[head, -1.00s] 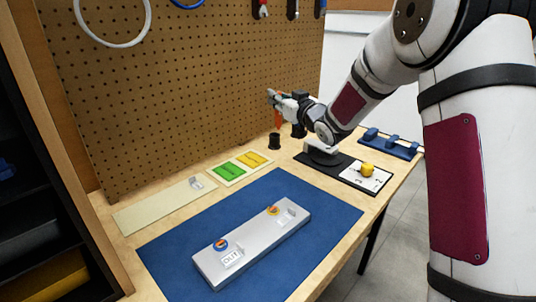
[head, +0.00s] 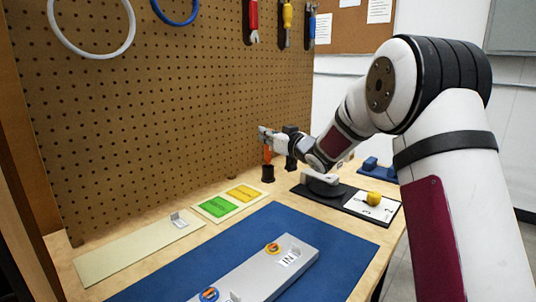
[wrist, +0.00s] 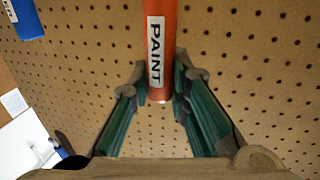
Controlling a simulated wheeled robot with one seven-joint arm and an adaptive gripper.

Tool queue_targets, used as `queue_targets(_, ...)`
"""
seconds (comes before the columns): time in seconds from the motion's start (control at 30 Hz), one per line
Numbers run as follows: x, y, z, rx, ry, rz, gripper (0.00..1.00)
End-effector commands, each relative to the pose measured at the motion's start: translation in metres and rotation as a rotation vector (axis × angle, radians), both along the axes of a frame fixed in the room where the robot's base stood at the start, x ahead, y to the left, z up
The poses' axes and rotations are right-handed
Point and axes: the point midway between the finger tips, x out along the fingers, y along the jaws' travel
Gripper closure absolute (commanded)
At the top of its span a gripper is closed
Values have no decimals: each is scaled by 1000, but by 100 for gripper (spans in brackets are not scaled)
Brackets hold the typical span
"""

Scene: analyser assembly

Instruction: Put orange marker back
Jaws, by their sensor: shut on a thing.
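The orange marker (head: 267,154) is held roughly upright by my gripper (head: 265,134) near the pegboard. In the wrist view the marker (wrist: 160,30), with a white PAINT label, lies between the green-padded fingers of my gripper (wrist: 159,88), which are shut on it.
A green and yellow card (head: 228,203) and a cream strip (head: 135,252) lie left of the holder. A silver bar (head: 255,272) rests on the blue mat (head: 340,236). The pegboard (head: 190,110) stands close behind. A yellow knob (head: 374,198) sits at right.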

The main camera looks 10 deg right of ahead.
Motion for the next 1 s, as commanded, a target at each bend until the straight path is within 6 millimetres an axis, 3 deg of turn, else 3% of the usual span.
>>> queue_targets(0.27,0,0,-43,-1,2,0,100)
queue_targets(0.7,0,0,-48,0,0,-1,100)
queue_targets(0.73,0,0,-48,0,0,-1,76)
queue_targets(0.8,0,0,-47,0,0,-1,63)
queue_targets(1.0,0,0,-47,0,0,-1,63)
